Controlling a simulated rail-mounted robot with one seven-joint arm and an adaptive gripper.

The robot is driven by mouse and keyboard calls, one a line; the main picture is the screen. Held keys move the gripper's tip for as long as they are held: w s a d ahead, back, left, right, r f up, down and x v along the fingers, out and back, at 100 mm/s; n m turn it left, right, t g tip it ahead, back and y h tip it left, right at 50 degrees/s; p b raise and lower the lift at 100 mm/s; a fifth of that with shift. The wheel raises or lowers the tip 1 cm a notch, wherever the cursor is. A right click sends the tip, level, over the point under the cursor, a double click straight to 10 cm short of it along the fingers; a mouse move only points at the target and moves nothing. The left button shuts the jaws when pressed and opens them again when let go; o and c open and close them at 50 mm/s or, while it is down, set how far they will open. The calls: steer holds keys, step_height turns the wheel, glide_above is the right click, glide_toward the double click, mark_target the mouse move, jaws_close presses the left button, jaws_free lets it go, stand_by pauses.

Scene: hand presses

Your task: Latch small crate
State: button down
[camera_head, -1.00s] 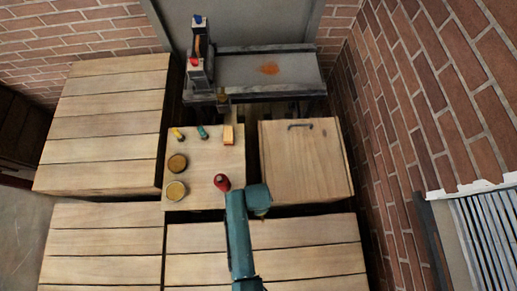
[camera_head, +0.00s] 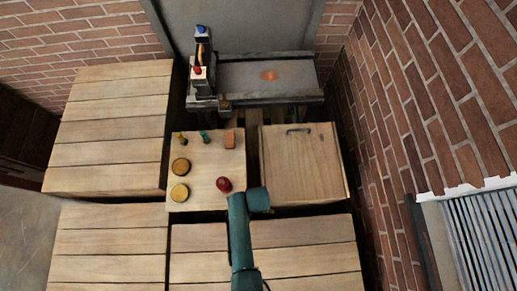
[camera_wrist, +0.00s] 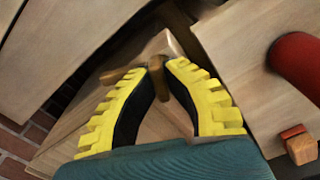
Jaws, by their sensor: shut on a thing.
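The small crate (camera_head: 300,165) is a pale wooden box with a dark handle (camera_head: 298,130) on its top, right of the button table. In the wrist view, my gripper (camera_wrist: 160,68) has its yellow-ribbed fingers closed in on a small brown wooden latch piece (camera_wrist: 158,70) at the edge of a wooden surface (camera_wrist: 165,125). Part of the latch piece lies between the fingertips, and an arm of it sticks out to the left. In the head view, my teal wrist ends at the crate's near left corner, and the fingers are hidden. I cannot tell whether the latch is turned fully across.
A small table (camera_head: 208,160) left of the crate holds a red knob (camera_head: 224,184) close beside my arm, yellow discs (camera_head: 180,192) and an orange block (camera_head: 229,138). A press (camera_head: 200,75) and grey bench (camera_head: 265,75) stand behind. A brick wall (camera_head: 400,100) is at the right.

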steer(key=shift+s+f+n+p, duration=0.1)
steer(key=shift+n+p, duration=0.25)
steer(key=shift+n, duration=1.85)
steer(key=c, duration=1.1)
jaws_free()
step_height(320, 180, up, 12)
steer(key=shift+r, duration=0.1)
